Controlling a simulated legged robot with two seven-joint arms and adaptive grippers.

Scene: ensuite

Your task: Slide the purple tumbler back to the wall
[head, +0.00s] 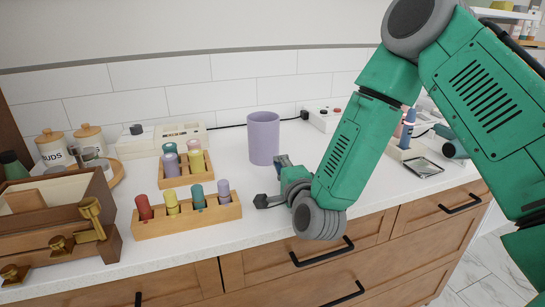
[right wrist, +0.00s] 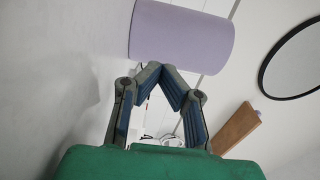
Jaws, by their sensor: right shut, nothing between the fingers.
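The purple tumbler (head: 263,138) stands upright on the white counter (head: 340,170), with a strip of bare counter between it and the tiled wall (head: 232,98). My right gripper (head: 279,163) is low over the counter, close in front of the tumbler and slightly to its right. In the right wrist view the gripper's fingertips (right wrist: 163,70) meet, shut and empty. They point at the side of the tumbler (right wrist: 180,36), very near it; I cannot tell whether they touch. My left gripper is not in view.
Two wooden racks with coloured pegs, a front one (head: 187,215) and a rear one (head: 188,179), stand left of the tumbler. A black cable (head: 232,124) runs behind it to a white socket box (head: 325,119). A brown wooden box (head: 60,215) stands at far left.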

